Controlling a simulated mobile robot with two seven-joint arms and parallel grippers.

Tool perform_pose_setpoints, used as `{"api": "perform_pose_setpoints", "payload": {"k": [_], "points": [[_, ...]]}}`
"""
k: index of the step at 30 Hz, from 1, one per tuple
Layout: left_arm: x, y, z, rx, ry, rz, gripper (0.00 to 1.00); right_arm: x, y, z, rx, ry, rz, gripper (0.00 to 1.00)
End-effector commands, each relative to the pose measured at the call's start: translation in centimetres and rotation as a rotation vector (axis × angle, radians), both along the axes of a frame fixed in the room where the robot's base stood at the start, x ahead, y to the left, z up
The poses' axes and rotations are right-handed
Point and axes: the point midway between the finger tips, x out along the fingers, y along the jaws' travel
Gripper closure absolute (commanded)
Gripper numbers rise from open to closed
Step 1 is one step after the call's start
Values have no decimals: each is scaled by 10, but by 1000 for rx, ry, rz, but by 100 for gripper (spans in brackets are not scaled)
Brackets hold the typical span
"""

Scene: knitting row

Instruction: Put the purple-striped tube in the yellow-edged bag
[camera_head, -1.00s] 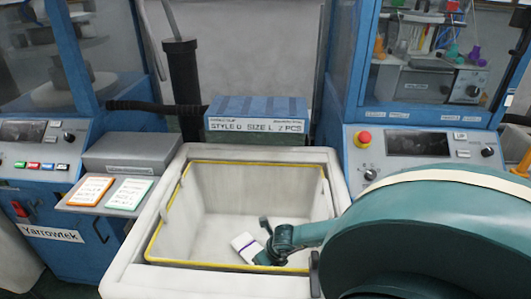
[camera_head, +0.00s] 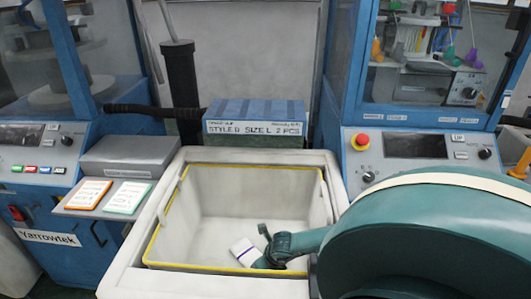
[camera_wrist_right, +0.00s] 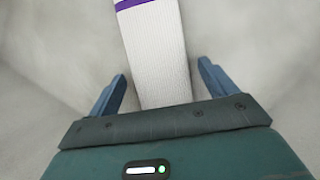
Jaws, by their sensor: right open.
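The purple-striped tube (camera_head: 244,250) is white knit with a purple band. It lies low inside the yellow-edged bag (camera_head: 166,222), near its front right. My right gripper (camera_head: 272,240) reaches down into the bag from the right. In the right wrist view the tube (camera_wrist_right: 155,55) runs up between the gripper's two fingers (camera_wrist_right: 160,85), which stand apart with a gap on each side of it. The near end of the tube is hidden behind the gripper body. My left gripper is not in view.
A blue box (camera_head: 256,118) labelled "STYLE D SIZE L 2 PCS" sits behind the bag. Two cards, orange-edged (camera_head: 91,194) and green-edged (camera_head: 125,197), lie on a shelf at the left. Blue knitting machines flank the bag. The left part of the bag is empty.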

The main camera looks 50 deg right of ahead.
Motion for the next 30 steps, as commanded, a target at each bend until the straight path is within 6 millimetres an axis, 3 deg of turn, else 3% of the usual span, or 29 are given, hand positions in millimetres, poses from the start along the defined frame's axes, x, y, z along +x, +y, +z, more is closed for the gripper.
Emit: {"api": "perform_pose_setpoints", "payload": {"k": [8,21,30], "points": [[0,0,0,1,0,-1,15,-10,0,24,-2,0,2,16],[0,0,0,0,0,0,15,-40,3,99,-3,0,2,16],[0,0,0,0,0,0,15,-45,5,113,1,-1,0,16]]}}
